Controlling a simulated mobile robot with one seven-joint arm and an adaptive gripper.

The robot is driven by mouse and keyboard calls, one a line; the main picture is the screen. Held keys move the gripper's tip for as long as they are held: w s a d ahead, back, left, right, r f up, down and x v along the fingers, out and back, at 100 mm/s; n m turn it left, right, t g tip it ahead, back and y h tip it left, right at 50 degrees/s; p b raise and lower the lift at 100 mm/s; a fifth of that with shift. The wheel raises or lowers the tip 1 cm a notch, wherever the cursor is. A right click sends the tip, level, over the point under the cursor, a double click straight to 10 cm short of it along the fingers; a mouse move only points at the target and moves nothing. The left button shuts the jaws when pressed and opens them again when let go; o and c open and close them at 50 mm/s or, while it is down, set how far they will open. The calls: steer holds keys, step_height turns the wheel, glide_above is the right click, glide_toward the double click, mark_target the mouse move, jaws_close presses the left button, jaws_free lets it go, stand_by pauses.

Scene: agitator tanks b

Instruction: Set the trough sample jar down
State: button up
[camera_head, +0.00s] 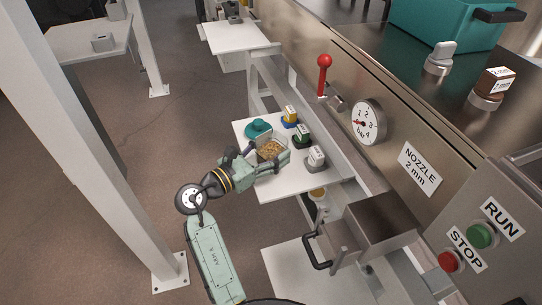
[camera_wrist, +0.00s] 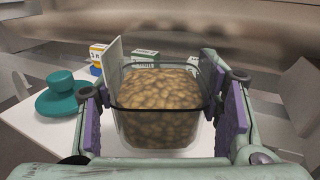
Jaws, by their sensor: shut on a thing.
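The trough sample jar (camera_wrist: 160,128) is a clear, square, open-topped jar filled with tan-brown pellets. My gripper (camera_wrist: 163,115) is shut on it, with a purple pad against each side. In the head view the jar (camera_head: 270,149) is at the end of my gripper (camera_head: 268,157), over the white shelf (camera_head: 292,182). The jar looks upright. I cannot tell whether its base touches the shelf.
Several small labelled boxes stand along the shelf's right side: yellow on blue (camera_head: 290,116), green-and-white (camera_head: 302,136) and white (camera_head: 316,157). The steel machine wall with a gauge (camera_head: 368,122) and a red-knobbed lever (camera_head: 324,62) rises behind them. The shelf's front part is bare.

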steer(key=shift+f, duration=1.3)
steer(key=shift+f, duration=0.1)
steer(key=o, duration=1.5)
steer(key=shift+f, duration=0.1)
steer(key=shift+r, duration=0.2)
steer(key=b+v, duration=0.1)
steer(key=v, duration=1.1)
steer(key=shift+s+b, duration=0.1)
steer(key=shift+b, duration=0.3)
